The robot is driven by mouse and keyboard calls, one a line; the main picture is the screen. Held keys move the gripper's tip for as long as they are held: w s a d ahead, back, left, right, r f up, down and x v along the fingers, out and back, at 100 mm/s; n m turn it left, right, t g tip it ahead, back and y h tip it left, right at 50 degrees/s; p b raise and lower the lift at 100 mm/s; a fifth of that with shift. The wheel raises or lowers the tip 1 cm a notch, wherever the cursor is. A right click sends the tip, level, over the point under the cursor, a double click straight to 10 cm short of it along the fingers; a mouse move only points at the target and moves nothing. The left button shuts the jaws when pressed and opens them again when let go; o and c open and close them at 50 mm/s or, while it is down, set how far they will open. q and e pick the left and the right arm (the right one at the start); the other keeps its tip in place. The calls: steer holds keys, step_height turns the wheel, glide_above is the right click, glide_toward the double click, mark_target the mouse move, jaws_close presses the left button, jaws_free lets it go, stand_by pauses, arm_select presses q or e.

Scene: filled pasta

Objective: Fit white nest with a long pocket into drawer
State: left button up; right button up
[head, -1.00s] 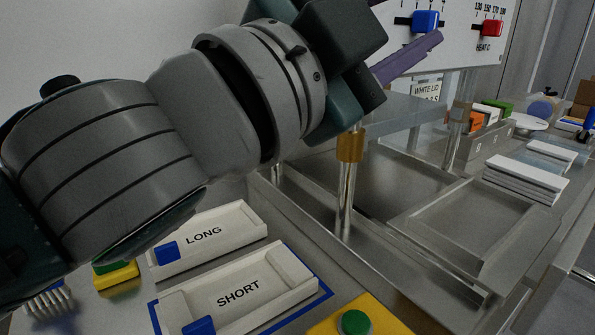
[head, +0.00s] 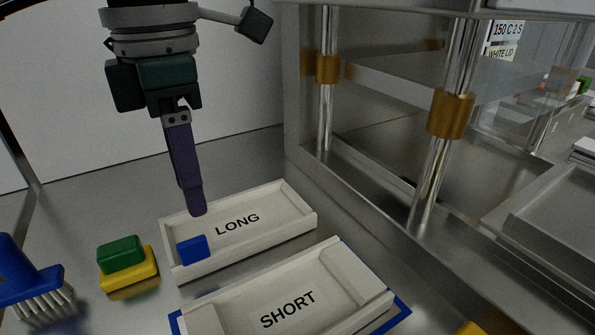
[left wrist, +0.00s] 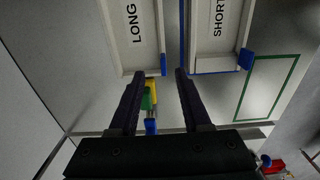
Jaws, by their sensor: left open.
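The white nest marked LONG (head: 283,210) lies flat on the metal worktop, with a blue block (head: 193,249) at its left end. It also shows in the left wrist view (left wrist: 134,52). My left gripper (head: 197,210) points down over the left part of this nest. Its two dark fingers (left wrist: 160,73) are apart with nothing between them, and the nest is beyond the fingertips. What looks like the drawer, a shallow metal tray (head: 560,222), is at the right edge, partly cut off. My right gripper is not in view.
A white nest marked SHORT (head: 335,275) sits in front on a blue-edged area. A green and yellow block (head: 128,277) and a blue brush (head: 32,280) are at the left. Metal posts (head: 436,165) with brass collars stand between the nests and the tray.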

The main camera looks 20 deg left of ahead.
mark_target(197, 238)
arm_select(q)
step_height(197, 238, down, 3)
steer(key=shift+s+d+f, duration=0.15)
steer(key=shift+f, duration=0.05)
steer(key=f, duration=0.5)
steer(key=shift+s+a, duration=0.2)
steer(key=shift+s, duration=0.1)
steer(key=shift+c, duration=0.2)
jaws_close()
